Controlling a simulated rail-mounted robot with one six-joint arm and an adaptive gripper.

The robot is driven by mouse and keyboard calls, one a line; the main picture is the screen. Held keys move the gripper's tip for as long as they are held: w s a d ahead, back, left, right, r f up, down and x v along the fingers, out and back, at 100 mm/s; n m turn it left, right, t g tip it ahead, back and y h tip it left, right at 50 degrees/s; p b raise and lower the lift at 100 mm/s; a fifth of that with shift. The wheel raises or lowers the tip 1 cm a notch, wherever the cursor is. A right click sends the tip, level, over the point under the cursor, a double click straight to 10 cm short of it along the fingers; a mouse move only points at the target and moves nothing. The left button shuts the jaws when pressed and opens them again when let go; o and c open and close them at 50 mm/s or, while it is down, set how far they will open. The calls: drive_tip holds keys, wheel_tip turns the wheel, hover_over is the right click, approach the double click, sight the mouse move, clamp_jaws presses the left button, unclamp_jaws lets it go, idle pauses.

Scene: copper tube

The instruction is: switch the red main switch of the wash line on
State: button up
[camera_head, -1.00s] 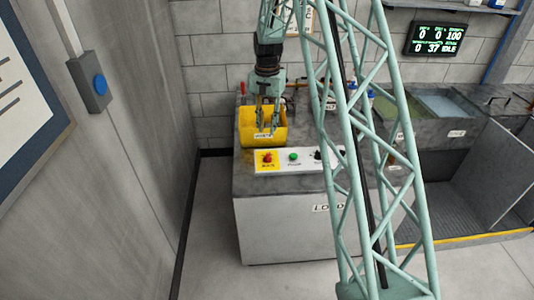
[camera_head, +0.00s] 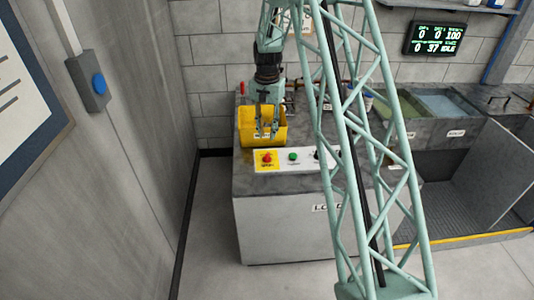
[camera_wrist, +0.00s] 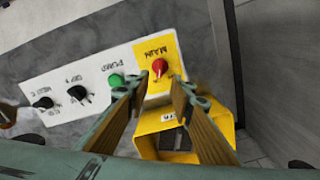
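The red main switch (camera_head: 267,158) sits on a yellow plate at the left end of the white control panel (camera_head: 298,160) on the bench. In the wrist view the red knob (camera_wrist: 159,66) lies just beyond my fingertips, under the label MAIN. My gripper (camera_head: 267,134) hangs over the yellow bin (camera_head: 247,139) behind the panel, pointing down. In the wrist view my gripper (camera_wrist: 165,92) shows two separated fingers with nothing between them. The fingertips look apart from the knob.
A green PUMP button (camera_wrist: 116,80) and black knobs (camera_wrist: 78,93) share the panel beside the main switch. The yellow bin also shows under my fingers in the wrist view (camera_wrist: 150,122). Water tanks (camera_head: 440,104) stand right of the bench. A grey wall is at the left.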

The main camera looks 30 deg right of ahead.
sight(267, 154)
wheel_tip(267, 154, down, 11)
drive_tip(key=shift+f+b, duration=0.1)
drive_tip(key=shift+b, duration=0.8)
clamp_jaws()
